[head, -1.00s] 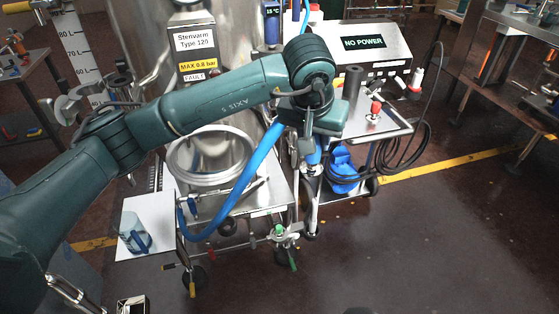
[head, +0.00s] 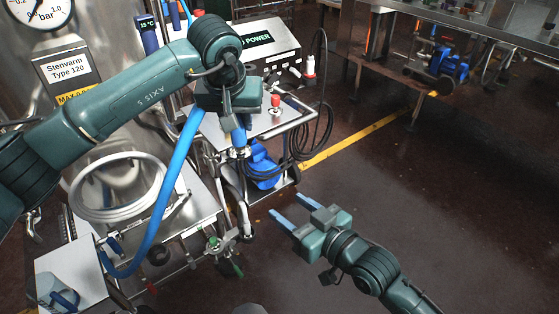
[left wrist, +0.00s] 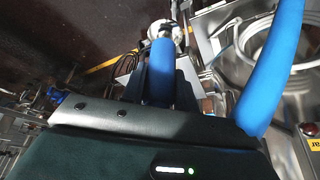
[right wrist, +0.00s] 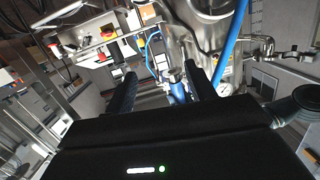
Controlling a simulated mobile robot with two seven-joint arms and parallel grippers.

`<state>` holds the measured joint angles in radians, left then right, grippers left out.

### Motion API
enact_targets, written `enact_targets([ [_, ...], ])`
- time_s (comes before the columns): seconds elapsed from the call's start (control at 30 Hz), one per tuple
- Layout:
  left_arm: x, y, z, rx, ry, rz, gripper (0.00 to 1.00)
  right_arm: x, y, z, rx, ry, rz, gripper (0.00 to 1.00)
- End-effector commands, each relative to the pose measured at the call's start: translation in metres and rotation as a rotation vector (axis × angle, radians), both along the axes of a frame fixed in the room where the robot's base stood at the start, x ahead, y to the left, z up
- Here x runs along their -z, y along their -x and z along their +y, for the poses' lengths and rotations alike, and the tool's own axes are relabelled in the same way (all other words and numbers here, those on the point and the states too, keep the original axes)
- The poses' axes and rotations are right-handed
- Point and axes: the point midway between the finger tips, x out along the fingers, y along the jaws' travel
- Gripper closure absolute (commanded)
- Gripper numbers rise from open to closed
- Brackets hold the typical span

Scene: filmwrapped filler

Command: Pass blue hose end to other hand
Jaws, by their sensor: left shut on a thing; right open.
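The blue hose (head: 172,185) loops from the lower left up to my left gripper (head: 238,128), which is shut on the blue hose end (head: 239,138). In the left wrist view, the hose end (left wrist: 162,72) lies between the fingers, with a round metal fitting (left wrist: 165,30) beyond it. My right gripper (head: 284,202) is open and empty, below and to the right of the hose end in the head view, with its fingers pointing up and left. In the right wrist view, blue hose parts (right wrist: 178,90) show between the open fingers but farther off, with a clear gap.
A steel cart (head: 262,122) with a power box (head: 255,50) and black cable coils (head: 312,140) stands behind the left gripper. A coiled white hose (head: 85,205) lies on the left trolley. A workbench (head: 480,28) is at the back right. The floor around my right gripper is clear.

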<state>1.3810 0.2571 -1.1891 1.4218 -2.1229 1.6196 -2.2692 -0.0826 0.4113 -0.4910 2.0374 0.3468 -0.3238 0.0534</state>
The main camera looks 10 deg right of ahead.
Motion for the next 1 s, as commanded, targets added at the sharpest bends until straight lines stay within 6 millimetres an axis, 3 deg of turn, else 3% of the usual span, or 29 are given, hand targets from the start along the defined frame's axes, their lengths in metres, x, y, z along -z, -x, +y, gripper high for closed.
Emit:
enact_targets([
  [0.1, -0.001, 0.000, 0.000, 0.000, 0.001, -0.002, 1.00, -0.041, -0.020, 0.010, -0.071, -0.016, -0.078, 0.45],
  [0.33, -0.001, 0.000, 0.000, 0.000, 0.001, -0.002, 1.00, -0.085, -0.037, 0.019, -0.149, -0.031, -0.147, 0.45],
  [0.63, -0.001, 0.000, 0.000, 0.000, 0.001, -0.002, 1.00, -0.095, -0.052, 0.033, -0.165, -0.038, -0.160, 0.45],
  [1.0, -0.001, 0.000, 0.000, 0.000, 0.001, -0.002, 1.00, -0.095, -0.101, 0.082, -0.165, -0.038, -0.160, 0.45],
])
